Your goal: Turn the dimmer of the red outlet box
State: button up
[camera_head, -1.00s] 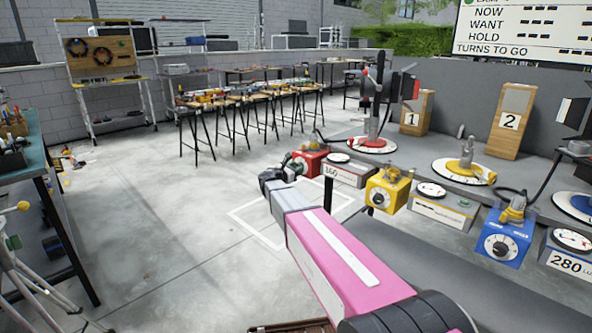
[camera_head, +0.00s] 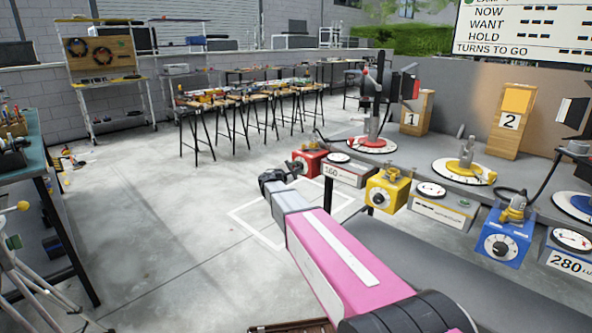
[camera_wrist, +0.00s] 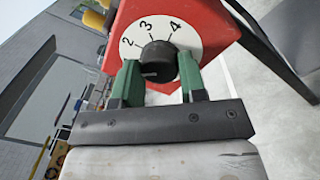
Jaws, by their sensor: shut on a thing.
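The red outlet box (camera_head: 309,163) stands at the left end of the bench row in the head view. The wrist view shows its red front (camera_wrist: 215,20) close up, with a white dial marked 2, 3 and 4. Its black dimmer knob (camera_wrist: 158,60) sits in the middle of that dial. My gripper (camera_wrist: 160,78) has its green fingers on both sides of the knob and is shut on it. In the head view my gripper (camera_head: 290,172) reaches the box's near face, and the arm hides the knob.
A meter reading 160 (camera_head: 349,170) stands right of the red box, then a yellow box (camera_head: 388,190) and a blue box (camera_head: 503,238). Panel 2 (camera_head: 512,115) glows orange; panel 1 (camera_head: 417,112) is unlit.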

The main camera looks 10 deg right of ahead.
jog(key=shift+f+m, duration=0.1)
jog(key=shift+m, duration=4.2)
jog(key=o, duration=0.9)
jog(key=shift+h, duration=0.3)
jog(key=v, duration=1)
jog(key=shift+s+a, duration=0.2)
jog(key=shift+a, duration=0.2)
